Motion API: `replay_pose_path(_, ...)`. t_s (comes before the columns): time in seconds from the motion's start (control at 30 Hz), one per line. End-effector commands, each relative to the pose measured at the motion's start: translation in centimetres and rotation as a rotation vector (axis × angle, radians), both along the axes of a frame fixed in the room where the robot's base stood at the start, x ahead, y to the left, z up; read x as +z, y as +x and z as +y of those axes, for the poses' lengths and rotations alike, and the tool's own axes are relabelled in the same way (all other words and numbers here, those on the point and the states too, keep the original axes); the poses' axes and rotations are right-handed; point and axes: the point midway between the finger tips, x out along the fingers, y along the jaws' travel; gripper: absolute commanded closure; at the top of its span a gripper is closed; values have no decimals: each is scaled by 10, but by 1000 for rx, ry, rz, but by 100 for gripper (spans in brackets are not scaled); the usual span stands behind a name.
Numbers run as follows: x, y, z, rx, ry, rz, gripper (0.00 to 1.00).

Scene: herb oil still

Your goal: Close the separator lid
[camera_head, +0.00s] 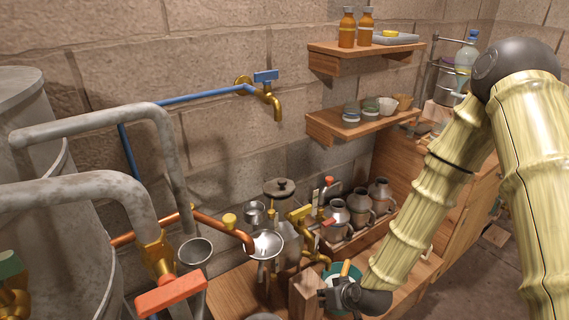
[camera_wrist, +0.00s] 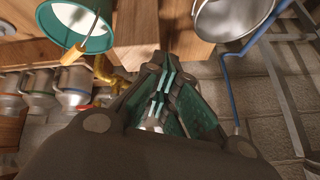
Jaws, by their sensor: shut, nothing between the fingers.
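A grey metal vessel, which looks like the separator (camera_head: 288,240), stands on the wooden bench in the head view, partly hidden by a metal funnel and brass valves. A dark round lid with a knob (camera_head: 280,187) shows at its top; I cannot tell whether it is seated or raised. My gripper (camera_head: 328,297) is low at the front, in front of the separator and apart from it, beside a wooden block. In the wrist view my gripper (camera_wrist: 160,95) has its fingers together with nothing between them. I cannot make out the lid in the wrist view.
A teal container (camera_head: 340,274) with a wooden-handled tool is close beside my gripper, and shows in the wrist view (camera_wrist: 100,38). A metal funnel (camera_head: 266,243) and a wooden block (camera_head: 303,295) are nearby. Several metal jugs (camera_head: 359,212) stand behind. Shelves (camera_head: 345,62) are above.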

Motion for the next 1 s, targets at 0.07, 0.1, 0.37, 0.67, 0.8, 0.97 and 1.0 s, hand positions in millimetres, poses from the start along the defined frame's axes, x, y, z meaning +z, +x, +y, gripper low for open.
replay_pose_path(0.07,52,37,11,31,25,-96,100)
replay_pose_path(0.1,73,53,17,49,36,-143,100)
replay_pose_path(0.37,211,135,45,150,78,-433,100)
replay_pose_path(0.67,320,172,58,213,88,-642,100)
replay_pose_path(0.8,330,177,60,221,87,-662,100)
replay_pose_path(0.97,325,188,68,222,86,-662,100)
replay_pose_path(1.0,323,191,70,222,86,-661,100)
